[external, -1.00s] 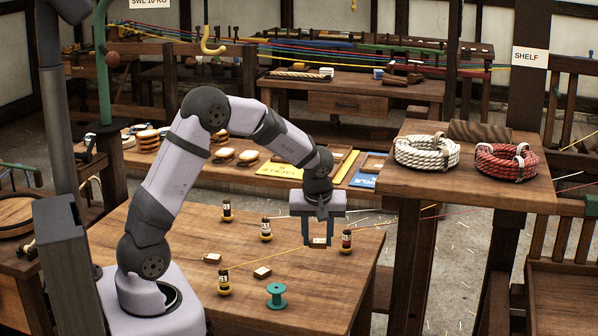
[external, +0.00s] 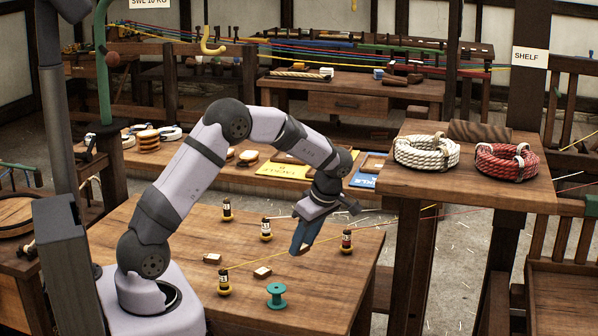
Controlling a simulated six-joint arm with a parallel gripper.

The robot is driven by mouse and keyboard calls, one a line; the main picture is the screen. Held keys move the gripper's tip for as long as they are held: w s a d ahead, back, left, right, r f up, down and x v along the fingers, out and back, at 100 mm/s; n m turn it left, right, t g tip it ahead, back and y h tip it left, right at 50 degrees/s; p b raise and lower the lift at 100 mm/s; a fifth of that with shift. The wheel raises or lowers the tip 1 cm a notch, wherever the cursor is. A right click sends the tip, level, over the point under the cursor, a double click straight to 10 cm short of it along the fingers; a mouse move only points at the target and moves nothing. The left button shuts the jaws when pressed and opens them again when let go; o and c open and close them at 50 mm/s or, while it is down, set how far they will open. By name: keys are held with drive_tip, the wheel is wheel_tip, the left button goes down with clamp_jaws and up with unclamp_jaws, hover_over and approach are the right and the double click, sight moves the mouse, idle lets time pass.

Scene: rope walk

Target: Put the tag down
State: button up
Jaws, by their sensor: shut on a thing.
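My gripper (external: 300,247) is shut on a small wooden tag, low over the right half of the wooden table (external: 170,235). The fingers are turned side-on and tilted, and they hide most of the tag; only a small brown bit shows at the fingertips. I cannot tell whether the tag touches the table. Two other small wooden tags with pale faces lie on the table, one to the left (external: 212,258) and one nearer the front (external: 262,272).
A yellow line runs from the front-left one. A teal spool (external: 276,296) stands at the front. A shelf with rope coils (external: 426,153) rises at right.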

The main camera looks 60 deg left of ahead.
sight(298, 281)
drive_tip(key=shift+f+p, duration=0.8)
drive_tip(key=shift+f, duration=3.55)
drive_tip(key=shift+f, duration=0.2)
drive_tip(key=o, duration=1)
drive_tip(key=shift+r, duration=0.1)
drive_tip(key=shift+r, duration=0.1)
drive_tip(key=shift+r, duration=0.15)
drive_tip(key=b+v, duration=0.2)
drive_tip(key=v, duration=1)
drive_tip(key=shift+b, duration=0.3)
